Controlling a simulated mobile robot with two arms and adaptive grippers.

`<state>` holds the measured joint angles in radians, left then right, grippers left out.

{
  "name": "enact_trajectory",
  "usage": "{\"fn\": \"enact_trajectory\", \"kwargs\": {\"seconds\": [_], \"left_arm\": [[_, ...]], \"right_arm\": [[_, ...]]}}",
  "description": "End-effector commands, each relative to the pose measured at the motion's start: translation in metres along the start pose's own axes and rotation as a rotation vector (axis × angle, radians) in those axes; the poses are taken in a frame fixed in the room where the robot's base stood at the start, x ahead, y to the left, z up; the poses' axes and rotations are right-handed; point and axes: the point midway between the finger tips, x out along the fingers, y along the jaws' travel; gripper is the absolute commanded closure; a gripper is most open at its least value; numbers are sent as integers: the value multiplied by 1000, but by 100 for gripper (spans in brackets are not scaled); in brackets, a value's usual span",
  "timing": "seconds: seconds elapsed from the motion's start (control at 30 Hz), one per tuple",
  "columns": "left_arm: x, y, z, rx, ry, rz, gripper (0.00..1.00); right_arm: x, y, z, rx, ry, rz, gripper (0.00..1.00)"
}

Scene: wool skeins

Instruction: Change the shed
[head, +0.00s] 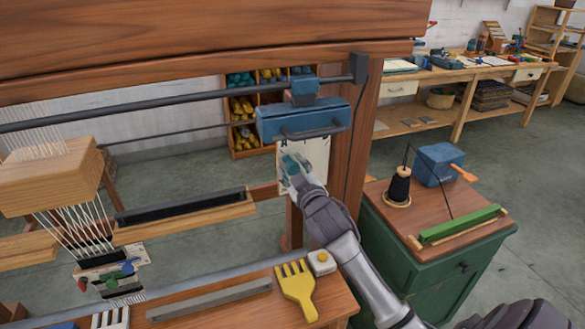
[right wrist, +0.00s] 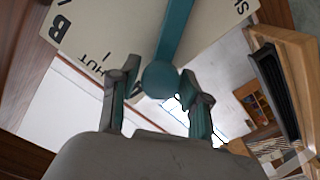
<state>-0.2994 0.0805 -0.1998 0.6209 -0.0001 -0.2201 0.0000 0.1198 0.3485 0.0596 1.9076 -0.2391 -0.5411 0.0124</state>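In the right wrist view a teal lever (right wrist: 177,32) ends in a round teal knob (right wrist: 160,78). Behind it is a pale plate (right wrist: 108,28) with dark lettering, including a B and part of "SHUT". In the head view the right gripper (head: 292,168) is in front of the plate (head: 318,154), below a blue housing (head: 300,122) on the loom's post (head: 355,150). It hides most of the lever. My left gripper is not in view.
Pale threads run through a wooden block (head: 50,178) at left. A yellow comb (head: 296,288) and a white block with a yellow button (head: 321,262) lie on the front bench. A green cabinet (head: 400,262) at right bears a black spool (head: 399,187) and a blue box (head: 438,163).

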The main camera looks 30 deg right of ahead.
Motion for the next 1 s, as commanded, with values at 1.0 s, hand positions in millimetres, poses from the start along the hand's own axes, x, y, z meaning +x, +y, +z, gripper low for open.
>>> {"fn": "enact_trajectory", "kwargs": {"seconds": [1.0], "left_arm": [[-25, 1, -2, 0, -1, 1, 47]], "right_arm": [[0, 26, 0, 238, -3, 1, 100]]}}
